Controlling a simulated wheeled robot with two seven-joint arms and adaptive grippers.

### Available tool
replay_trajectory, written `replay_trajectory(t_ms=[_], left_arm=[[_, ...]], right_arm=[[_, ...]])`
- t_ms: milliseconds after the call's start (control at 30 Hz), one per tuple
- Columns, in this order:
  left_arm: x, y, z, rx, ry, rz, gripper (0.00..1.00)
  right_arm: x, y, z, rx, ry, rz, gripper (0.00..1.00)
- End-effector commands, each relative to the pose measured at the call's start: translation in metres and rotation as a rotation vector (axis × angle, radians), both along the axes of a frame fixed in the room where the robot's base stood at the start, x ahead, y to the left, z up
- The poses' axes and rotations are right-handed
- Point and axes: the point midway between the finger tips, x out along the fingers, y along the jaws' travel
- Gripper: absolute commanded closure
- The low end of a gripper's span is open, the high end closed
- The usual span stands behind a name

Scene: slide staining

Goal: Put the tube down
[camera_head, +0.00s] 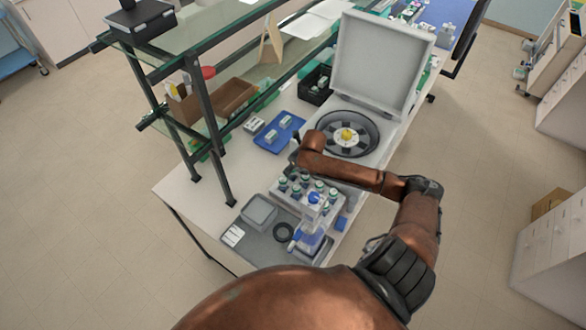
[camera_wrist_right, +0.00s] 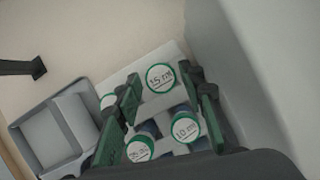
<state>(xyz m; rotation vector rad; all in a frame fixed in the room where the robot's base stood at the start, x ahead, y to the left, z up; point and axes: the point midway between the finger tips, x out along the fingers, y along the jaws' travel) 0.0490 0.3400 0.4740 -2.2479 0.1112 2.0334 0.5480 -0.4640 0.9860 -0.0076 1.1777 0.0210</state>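The white tube rack (camera_head: 290,200) stands on the bench and holds several tubes with green-rimmed caps. In the right wrist view, a tube capped "15 ml" (camera_wrist_right: 160,77) stands in the rack (camera_wrist_right: 150,104), with a "10 ml" tube (camera_wrist_right: 186,126) and a "25 ml" tube (camera_wrist_right: 140,149) nearer the camera. My right gripper (camera_wrist_right: 168,98) is open over the rack, its green-padded fingers on either side of the caps. A visible gap separates the fingers from the "15 ml" cap. In the head view my right arm hides most of that hand. My left gripper is not in view.
An open centrifuge (camera_head: 347,132) with a raised lid (camera_head: 380,65) stands behind the rack. A blue tray (camera_head: 279,133) lies left of the centrifuge, beside the shelf frame.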

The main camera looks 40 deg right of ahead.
Motion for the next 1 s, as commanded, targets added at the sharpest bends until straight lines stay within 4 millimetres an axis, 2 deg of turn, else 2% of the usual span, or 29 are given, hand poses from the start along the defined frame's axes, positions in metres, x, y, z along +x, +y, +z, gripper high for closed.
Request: replay_trajectory(t_ms=[267, 433, 800, 1000], left_arm=[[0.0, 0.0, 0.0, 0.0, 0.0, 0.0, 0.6], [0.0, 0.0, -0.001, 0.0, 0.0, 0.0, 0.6], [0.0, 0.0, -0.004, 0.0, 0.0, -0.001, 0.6], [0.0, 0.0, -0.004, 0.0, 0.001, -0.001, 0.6]], right_arm=[[0.0, 0.0, 0.001, 0.0, -0.001, 0.0, 0.6], [-0.003, -0.001, 0.011, -0.002, -0.002, 0.001, 0.6], [-0.032, -0.003, 0.078, -0.005, -0.002, 0.001, 0.6], [-0.043, -0.002, 0.103, -0.002, 0.0, 0.0, 0.6]])
